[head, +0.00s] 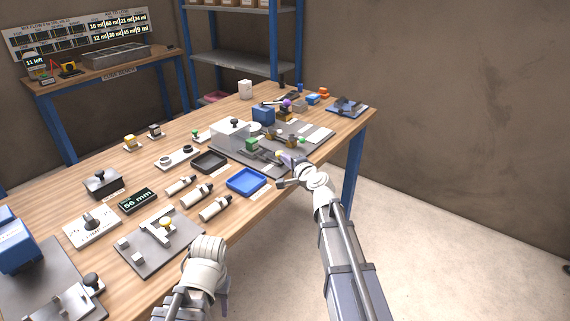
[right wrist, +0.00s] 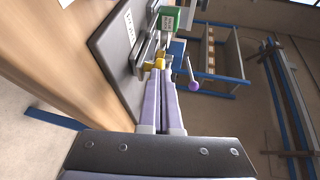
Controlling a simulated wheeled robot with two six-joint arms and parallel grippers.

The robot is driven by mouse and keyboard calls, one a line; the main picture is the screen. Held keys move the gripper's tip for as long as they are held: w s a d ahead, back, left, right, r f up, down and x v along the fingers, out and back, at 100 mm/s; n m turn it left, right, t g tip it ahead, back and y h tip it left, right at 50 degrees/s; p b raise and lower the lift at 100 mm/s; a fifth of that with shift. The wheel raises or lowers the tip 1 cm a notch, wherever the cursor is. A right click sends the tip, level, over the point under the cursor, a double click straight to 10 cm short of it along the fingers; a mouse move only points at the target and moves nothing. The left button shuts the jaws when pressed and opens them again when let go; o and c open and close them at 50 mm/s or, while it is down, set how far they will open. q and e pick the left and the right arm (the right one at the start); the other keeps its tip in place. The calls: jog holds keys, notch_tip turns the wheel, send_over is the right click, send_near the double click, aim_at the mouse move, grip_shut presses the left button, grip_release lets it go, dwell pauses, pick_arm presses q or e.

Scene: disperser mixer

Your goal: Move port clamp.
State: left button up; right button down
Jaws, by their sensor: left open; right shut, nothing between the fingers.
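No part is clearly labelled as the port clamp. On the grey fixture plate (head: 318,133) at the table's right end, a green block (head: 252,145) stands beside metal rails. The green block (right wrist: 170,18) has a white label in the right wrist view. A small yellow knob (right wrist: 159,63) sits on the rails, just beyond my right fingertips; contact cannot be told. My right gripper (right wrist: 163,84) is shut and empty, its lavender fingers together at the plate's near side. My left gripper (head: 226,286) is open near the table's front edge, largely hidden by its wrist.
A purple ball (right wrist: 194,86) on a rod rises beyond my right fingers. Another bench (head: 110,66) and a shelf (head: 243,63) stand behind.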

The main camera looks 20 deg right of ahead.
aim_at(271, 153)
jog(key=w+a, duration=0.1)
jog(key=w, duration=0.1)
jog(key=w+a, duration=0.2)
jog(key=shift+s+d+r, duration=0.1)
jog(key=shift+s, duration=0.05)
dwell(0.5)
